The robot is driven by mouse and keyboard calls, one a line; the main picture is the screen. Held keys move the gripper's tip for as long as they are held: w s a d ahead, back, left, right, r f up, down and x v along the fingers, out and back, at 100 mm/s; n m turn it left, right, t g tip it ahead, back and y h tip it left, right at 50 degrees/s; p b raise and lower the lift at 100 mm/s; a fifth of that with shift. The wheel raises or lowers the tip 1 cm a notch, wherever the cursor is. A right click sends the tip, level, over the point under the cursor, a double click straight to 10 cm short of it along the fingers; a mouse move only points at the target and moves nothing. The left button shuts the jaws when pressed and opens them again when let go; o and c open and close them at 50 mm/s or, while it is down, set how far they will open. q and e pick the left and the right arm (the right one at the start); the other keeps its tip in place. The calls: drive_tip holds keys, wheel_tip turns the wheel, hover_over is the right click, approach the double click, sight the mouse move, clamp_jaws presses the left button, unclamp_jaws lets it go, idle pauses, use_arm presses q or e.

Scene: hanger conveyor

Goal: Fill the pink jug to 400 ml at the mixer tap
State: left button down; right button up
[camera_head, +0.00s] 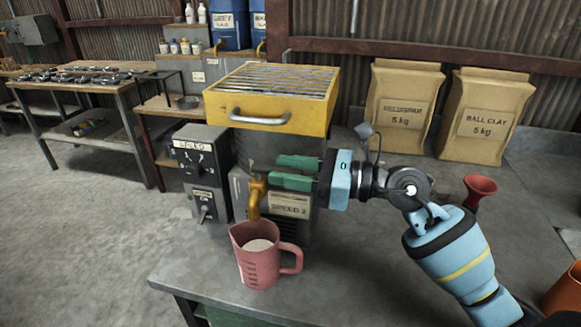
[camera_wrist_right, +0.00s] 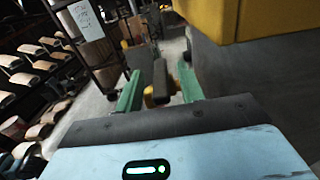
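The pink jug (camera_head: 258,272) stands upright on the grey bench top below the brass-yellow mixer tap (camera_head: 256,196). Its handle faces right and pale liquid (camera_head: 258,245) shows inside; I cannot read the level against its marks. My right gripper (camera_head: 275,171) is open, with green fingers pointing left in front of the mixer, just above and right of the tap. In the right wrist view, a yellow-brown part of the tap (camera_wrist_right: 158,93) shows between the two spread fingers (camera_wrist_right: 160,80); I cannot tell whether they touch it. My left gripper is out of view.
The yellow mixer hopper (camera_head: 270,95) with its grille is above my gripper. A grey speed control box (camera_head: 203,165) is at left. Two clay sacks (camera_head: 400,108) and a red funnel (camera_head: 479,187) are to the right. The bench front right of the jug is clear.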

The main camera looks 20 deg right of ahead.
drive_tip(key=shift+c, duration=0.5)
clamp_jaws()
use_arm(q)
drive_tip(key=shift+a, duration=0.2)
